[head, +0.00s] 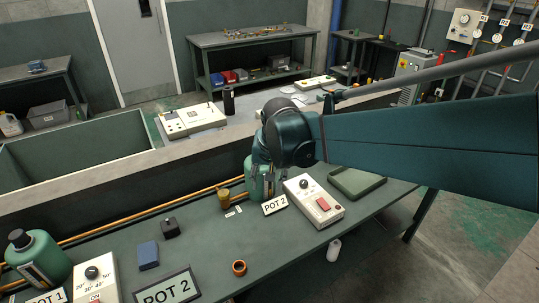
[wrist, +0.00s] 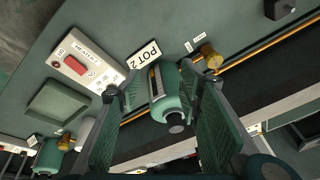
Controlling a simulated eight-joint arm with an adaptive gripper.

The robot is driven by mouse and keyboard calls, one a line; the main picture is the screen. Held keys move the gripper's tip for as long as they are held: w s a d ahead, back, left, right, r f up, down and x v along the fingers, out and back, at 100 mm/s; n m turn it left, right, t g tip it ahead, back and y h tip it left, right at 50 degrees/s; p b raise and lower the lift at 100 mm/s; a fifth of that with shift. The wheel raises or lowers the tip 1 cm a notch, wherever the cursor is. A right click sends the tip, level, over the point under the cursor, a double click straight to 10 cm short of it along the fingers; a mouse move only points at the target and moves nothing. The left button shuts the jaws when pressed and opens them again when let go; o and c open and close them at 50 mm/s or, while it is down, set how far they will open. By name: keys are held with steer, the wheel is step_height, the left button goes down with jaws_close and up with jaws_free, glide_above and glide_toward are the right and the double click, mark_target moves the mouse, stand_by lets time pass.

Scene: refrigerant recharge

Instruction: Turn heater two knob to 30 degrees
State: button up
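Heater two is a white box (head: 318,205) with a red switch, beside the POT 2 sign (head: 275,205) on the bench. Its dark knob (head: 304,184) is on the end nearer my gripper; the pointer angle is too small to read. In the wrist view, the heater box (wrist: 88,62) lies upper left, its knob end partly hidden by a finger. My gripper (head: 268,178) is above the bench, left of the knob and apart from it. In the wrist view, the fingers (wrist: 160,112) are spread with nothing held; the teal pot (wrist: 164,92) shows between and beyond them.
A second heater (head: 96,275) stands at lower left beside another teal pot (head: 38,258). A green tray (head: 357,183) is right of heater two. A brass fitting (head: 224,199) and copper pipe (head: 170,213) run near the pot.

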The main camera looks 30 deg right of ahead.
steer(key=w+d+f+m+g+p, duration=0.2)
steer(key=w+d+m+p, duration=0.35)
steer(key=d, duration=0.55)
steer(key=m+g+p, duration=0.2)
steer(key=m+p, duration=0.2)
glide_above(304, 182)
steer(key=shift+y, duration=0.4)
steer(key=shift+w+f, duration=0.1)
steer(key=shift+f, duration=3.5)
steer(key=shift+n, duration=0.25)
steer(key=shift+f, duration=0.15)
steer(key=shift+f, duration=3.7)
steer(key=shift+c, duration=0.2)
steer(key=c, duration=0.8)
